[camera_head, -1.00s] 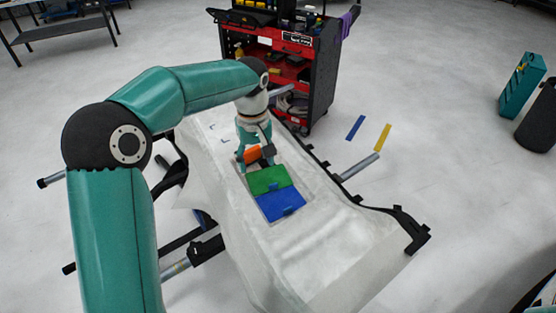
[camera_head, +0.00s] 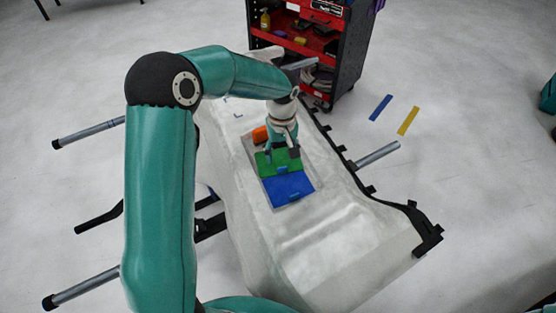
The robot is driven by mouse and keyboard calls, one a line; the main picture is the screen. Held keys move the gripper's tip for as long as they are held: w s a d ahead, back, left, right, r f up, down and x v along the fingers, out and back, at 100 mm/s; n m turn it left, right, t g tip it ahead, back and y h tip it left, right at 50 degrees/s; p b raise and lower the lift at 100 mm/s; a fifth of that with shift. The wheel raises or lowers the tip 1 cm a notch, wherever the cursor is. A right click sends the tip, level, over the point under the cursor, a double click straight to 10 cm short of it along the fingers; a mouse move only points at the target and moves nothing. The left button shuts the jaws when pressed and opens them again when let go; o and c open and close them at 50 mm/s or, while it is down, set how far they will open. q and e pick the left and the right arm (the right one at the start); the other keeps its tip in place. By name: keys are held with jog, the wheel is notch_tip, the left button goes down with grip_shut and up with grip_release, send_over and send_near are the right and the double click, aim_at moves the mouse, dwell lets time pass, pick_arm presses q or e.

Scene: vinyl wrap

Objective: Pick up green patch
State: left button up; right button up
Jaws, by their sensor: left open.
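The green patch (camera_head: 266,169) lies in the recess of the pale panel (camera_head: 313,240), between an orange patch (camera_head: 260,134) and a blue patch (camera_head: 288,188). My left gripper (camera_head: 283,156) is open and points down over the green patch, hiding part of it. I cannot tell whether its fingers touch the patch. The orange patch is partly hidden behind the gripper. The blue patch is nearest to me and mostly clear. My right gripper is not in view.
A black-and-red tool cart (camera_head: 309,50) stands behind the panel. Black clamps (camera_head: 427,238) and grey bars (camera_head: 378,154) edge the panel's stand. A blue strip (camera_head: 380,107) and a yellow strip (camera_head: 408,120) lie on the open floor to the right.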

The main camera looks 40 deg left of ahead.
aim_at(281, 164)
pick_arm(q)
jog(key=shift+w+f, duration=0.1)
jog(key=shift+f, duration=0.45)
notch_tip(281, 164, down, 5)
jog(key=shift+d+r+p, duration=0.1)
jog(key=shift+p, duration=0.6)
jog(key=shift+c, duration=0.3)
jog(key=c, duration=0.7)
